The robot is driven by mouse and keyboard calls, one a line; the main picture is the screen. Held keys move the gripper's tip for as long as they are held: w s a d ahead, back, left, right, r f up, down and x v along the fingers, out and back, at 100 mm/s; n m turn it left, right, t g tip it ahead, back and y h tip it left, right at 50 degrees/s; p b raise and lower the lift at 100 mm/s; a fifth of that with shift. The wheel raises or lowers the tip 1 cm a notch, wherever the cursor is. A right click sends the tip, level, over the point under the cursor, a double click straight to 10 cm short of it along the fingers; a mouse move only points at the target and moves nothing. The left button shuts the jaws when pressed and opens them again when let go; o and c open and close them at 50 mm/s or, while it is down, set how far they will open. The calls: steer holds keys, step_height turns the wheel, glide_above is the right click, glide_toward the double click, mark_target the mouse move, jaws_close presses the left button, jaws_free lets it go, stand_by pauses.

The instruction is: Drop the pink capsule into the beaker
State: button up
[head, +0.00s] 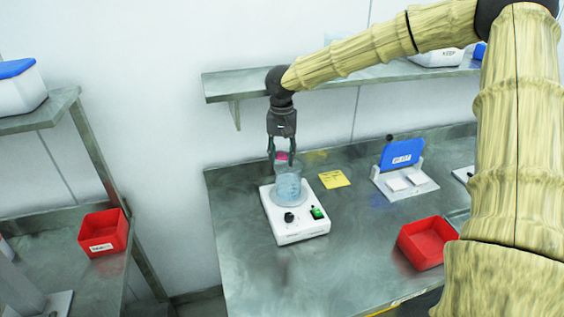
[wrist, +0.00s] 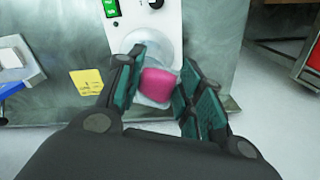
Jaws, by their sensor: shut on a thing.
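The pink capsule (wrist: 158,84) is between the fingertips of my gripper (wrist: 160,86) in the wrist view, and it shows as a small pink patch in the head view (head: 282,156). My gripper (head: 282,155) points down, shut on the capsule. It is directly above the clear beaker (head: 287,187), which has bluish contents and stands on a white stirrer (head: 298,227). The gap between capsule and beaker rim is small and hard to judge. In the wrist view the capsule and fingers hide most of the beaker.
A yellow note (head: 333,179) lies right of the stirrer. A blue-backed stand (head: 402,156) and a red bin (head: 425,243) are farther right on the metal bench (head: 248,262). A shelf (head: 222,86) runs along the wall behind my arm. Another red bin (head: 103,232) is at left.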

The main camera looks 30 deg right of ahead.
mark_target(282, 159)
steer(key=shift+s+f+p, duration=0.1)
steer(key=shift+f+p, duration=0.4)
steer(key=shift+f, duration=1.2)
steer(key=shift+f+p, duration=0.3)
steer(key=shift+f, duration=0.3)
steer(key=o, duration=0.8)
steer(key=shift+r, duration=0.15)
step_height(282, 159, up, 7)
steer(key=b, duration=0.2)
steer(key=shift+b, duration=0.3)
steer(key=shift+r, duration=0.7)
steer(key=shift+a, duration=0.1)
